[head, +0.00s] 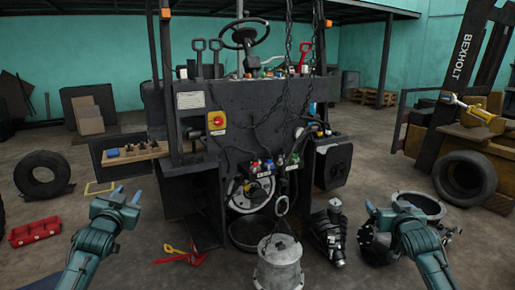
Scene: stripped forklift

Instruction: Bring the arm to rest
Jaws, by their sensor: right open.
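My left gripper (128,194) is at the lower left, its two blue fingertips apart with nothing seen between them. My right gripper (386,207) is at the lower right, its fingers spread and empty. Both teal arms reach up from the bottom edge and stand wide apart. The stripped forklift (255,105) stands ahead between them, and neither gripper appears to touch it. Behind the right gripper is a dark round metal housing (423,205), partly hidden by my arm; the distance between them is hard to tell.
A grey metal cylinder (278,264) hangs from or rests under a chain (288,85) at the front middle. A dark machine part (328,232) stands beside it. A red tray (34,231) is on the floor.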

